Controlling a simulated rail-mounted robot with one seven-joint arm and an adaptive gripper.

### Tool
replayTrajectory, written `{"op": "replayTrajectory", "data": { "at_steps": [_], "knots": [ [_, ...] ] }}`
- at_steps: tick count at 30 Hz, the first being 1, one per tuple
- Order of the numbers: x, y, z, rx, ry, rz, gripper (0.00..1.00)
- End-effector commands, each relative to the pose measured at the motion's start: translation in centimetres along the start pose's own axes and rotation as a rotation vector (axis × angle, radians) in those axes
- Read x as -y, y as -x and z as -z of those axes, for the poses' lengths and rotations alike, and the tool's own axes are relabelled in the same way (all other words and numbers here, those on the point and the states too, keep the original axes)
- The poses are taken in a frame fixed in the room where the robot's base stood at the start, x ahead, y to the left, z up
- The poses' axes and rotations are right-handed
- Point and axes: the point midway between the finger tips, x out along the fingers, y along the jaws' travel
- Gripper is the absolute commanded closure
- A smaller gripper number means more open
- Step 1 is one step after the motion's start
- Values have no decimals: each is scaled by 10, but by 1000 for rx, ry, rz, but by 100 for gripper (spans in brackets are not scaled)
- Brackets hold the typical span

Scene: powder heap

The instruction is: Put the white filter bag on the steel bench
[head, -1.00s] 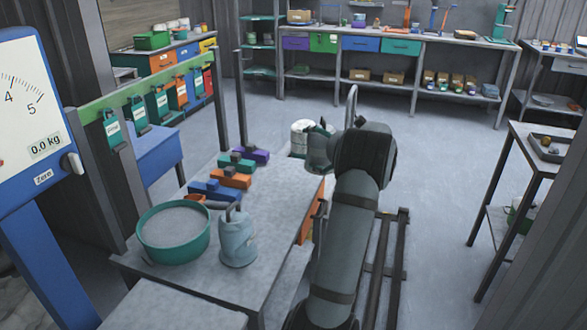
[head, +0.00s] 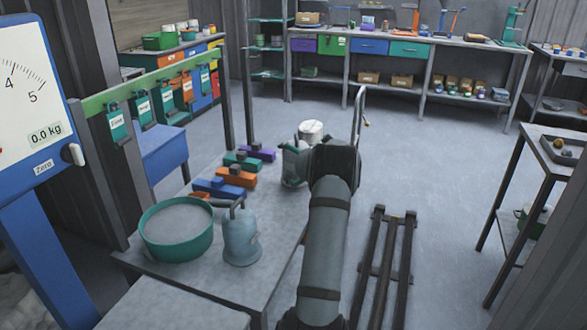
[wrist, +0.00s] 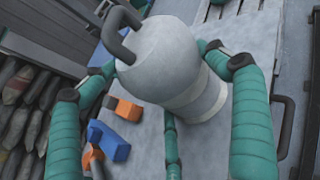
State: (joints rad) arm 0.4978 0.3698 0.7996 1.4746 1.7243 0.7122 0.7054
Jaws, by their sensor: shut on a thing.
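My gripper (wrist: 200,80) has its teal jointed fingers shut around a pale whitish-grey rounded thing, which I take for the white filter bag (wrist: 165,65). It has a dark loop handle on top and a lighter band lower down. In the head view, my gripper (head: 294,165) hangs at the far right edge of the steel bench (head: 190,290), partly hidden behind my arm; the bag is barely visible there. Whether the bag touches the bench I cannot tell. A blue-grey rounded vessel with a handle (head: 241,238) stands on the bench.
A green-rimmed pan of grey powder (head: 177,230) and blue, orange, green and purple blocks (head: 237,177) occupy the bench's left side. A white drum (head: 312,131) and hand truck (head: 358,115) stand behind. A scale (head: 30,110) is at left.

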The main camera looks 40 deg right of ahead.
Motion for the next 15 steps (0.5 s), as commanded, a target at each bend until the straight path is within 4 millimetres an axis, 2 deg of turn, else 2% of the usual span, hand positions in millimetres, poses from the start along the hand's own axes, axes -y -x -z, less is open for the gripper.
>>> {"op": "replayTrajectory", "data": {
  "at_steps": [1,3,10,11,15],
  "knots": [
    [0,-4,9,-1,-2,-1,40],
    [0,-6,14,1,-2,-1,40],
    [0,-6,14,1,0,-1,40],
    [0,-6,15,1,0,-1,12],
    [0,-6,15,0,0,-1,4]
  ]
}}
